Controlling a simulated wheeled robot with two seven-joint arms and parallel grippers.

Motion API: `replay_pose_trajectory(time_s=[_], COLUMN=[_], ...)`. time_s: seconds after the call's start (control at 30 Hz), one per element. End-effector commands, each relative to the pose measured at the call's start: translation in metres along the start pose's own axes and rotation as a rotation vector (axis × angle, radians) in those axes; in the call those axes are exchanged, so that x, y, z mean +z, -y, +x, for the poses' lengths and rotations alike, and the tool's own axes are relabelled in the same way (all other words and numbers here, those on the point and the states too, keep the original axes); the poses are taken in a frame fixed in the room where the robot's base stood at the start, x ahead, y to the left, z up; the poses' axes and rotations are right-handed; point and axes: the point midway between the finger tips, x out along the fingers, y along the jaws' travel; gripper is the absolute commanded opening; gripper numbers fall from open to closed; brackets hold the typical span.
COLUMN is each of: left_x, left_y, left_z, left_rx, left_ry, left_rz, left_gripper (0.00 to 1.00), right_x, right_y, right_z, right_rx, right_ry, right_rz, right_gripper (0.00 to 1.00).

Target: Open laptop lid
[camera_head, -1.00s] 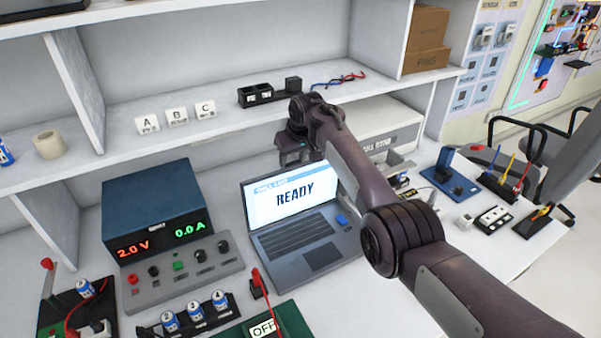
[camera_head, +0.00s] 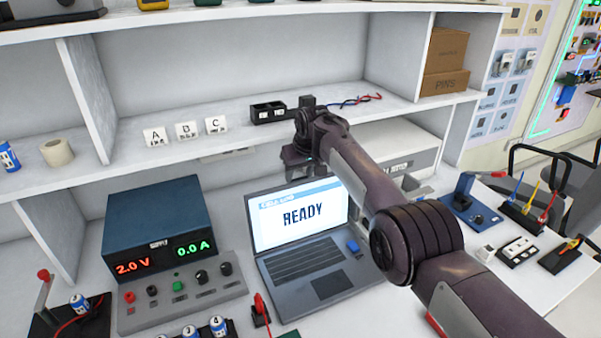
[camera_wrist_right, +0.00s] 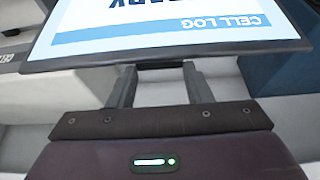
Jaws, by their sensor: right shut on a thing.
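The laptop (camera_head: 318,288) stands on the bench with its lid (camera_head: 298,214) raised and the lit screen reading READY. The lid also shows in the right wrist view (camera_wrist_right: 165,28), upside down, with CELL LOG on its header. My right gripper (camera_head: 303,170) is at the lid's top edge, reaching in from the right. The exact contact is partly hidden behind the lid. My left gripper is not in view.
A blue power supply (camera_head: 155,225) and a grey button panel (camera_head: 180,293) stand left of the laptop. A shelf (camera_head: 225,140) with lettered blocks runs behind. A blue block (camera_head: 352,246) lies by the keyboard. Tool holders (camera_head: 520,215) stand at the right.

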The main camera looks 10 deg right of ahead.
Motion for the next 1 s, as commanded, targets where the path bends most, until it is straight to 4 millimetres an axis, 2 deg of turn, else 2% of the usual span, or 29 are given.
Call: replay_pose_trajectory(time_s=[0.03,0.2,0.47,0.63,0.87,1.0], left_x=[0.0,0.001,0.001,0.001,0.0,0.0], left_y=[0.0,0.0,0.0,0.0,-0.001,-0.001], left_z=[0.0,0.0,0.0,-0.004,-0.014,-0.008], left_rx=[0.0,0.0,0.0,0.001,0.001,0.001], left_ry=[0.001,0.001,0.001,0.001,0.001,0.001], left_rz=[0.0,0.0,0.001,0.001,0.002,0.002], left_gripper=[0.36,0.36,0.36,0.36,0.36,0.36], right_x=[-0.001,-0.001,0.0,-0.002,-0.001,-0.001], right_y=[0.001,0.001,0.0,0.0,0.0,0.001], right_z=[0.0,0.0,0.0,-0.007,-0.029,-0.047], right_rx=[-0.001,-0.001,0.0,-0.002,0.0,-0.001], right_ry=[-0.005,-0.003,-0.002,-0.003,-0.003,-0.005], right_rz=[0.0,0.0,0.001,0.001,0.0,0.0], right_gripper=[0.48,0.67,0.67,0.67,0.67,0.67])
